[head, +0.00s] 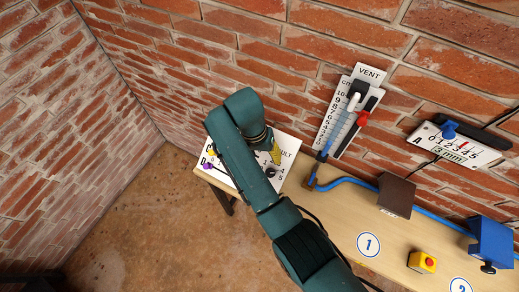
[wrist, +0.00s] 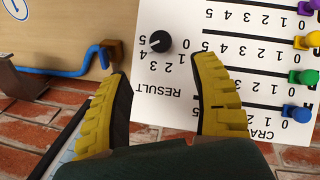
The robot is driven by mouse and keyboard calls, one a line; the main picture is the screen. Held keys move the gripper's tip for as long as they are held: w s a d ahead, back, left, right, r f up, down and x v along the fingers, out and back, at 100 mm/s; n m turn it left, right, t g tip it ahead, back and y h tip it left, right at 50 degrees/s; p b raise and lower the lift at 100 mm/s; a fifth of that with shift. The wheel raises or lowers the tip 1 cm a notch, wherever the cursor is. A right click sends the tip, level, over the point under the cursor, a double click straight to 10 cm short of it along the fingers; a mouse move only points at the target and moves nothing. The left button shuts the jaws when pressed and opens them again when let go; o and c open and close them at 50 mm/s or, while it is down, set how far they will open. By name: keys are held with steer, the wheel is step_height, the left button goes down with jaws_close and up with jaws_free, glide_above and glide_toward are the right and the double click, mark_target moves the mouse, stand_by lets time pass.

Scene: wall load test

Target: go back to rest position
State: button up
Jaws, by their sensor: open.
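My gripper (head: 276,158) is at the end of my green arm, over the white result board (head: 293,144) on the bench, partly hidden behind the arm in the head view. In the wrist view its two yellow fingers stand apart with nothing between them (wrist: 163,68). The board (wrist: 215,14) fills the right of that view. Its black RESULT knob (wrist: 159,42) lies just beyond the fingertips, apart from them as far as I can tell. The knob points near 4. Purple, yellow, green (wrist: 308,77) and blue (wrist: 299,113) sliders sit near 0 on the right.
The wooden bench (head: 345,222) runs along the brick wall. On the wall are a vent gauge (head: 335,108) with a red lever (head: 361,118) and a 3mm panel (head: 455,143) with a blue knob. A brown block (head: 397,195), yellow button box (head: 422,262) and blue box (head: 491,241) stand right.

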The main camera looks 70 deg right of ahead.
steer(key=w+a+r+n+t+h, duration=0.1)
steer(key=w+a+r+n+t, duration=0.15)
steer(key=w+a, duration=0.5)
steer(key=w+a+r+n+t+h, duration=0.1)
steer(key=w+a+r+n+t, duration=0.15)
steer(key=w+a, duration=0.45)
steer(key=w+a+r+n+t, duration=0.3)
steer(key=w+a+r+t, duration=0.25)
steer(key=r, duration=0.25)
steer(key=s+a+r+n+t+y, duration=0.1)
steer(key=a+r+n+t, duration=0.2)
steer(key=r, duration=0.5)
steer(key=a+r+n+t+y, duration=0.1)
steer(key=a+r+t, duration=0.3)
steer(key=r, duration=0.5)
steer(key=s+r+n+t, duration=0.3)
steer(key=s+r+t, duration=0.45)
steer(key=r, duration=0.55)
step_height(320, 180, up, 16)
steer(key=p, duration=1.5)
steer(key=shift+d+f+n+g+p, duration=0.2)
steer(key=shift+n+g+p, duration=0.1)
steer(key=shift+p, duration=0.1)
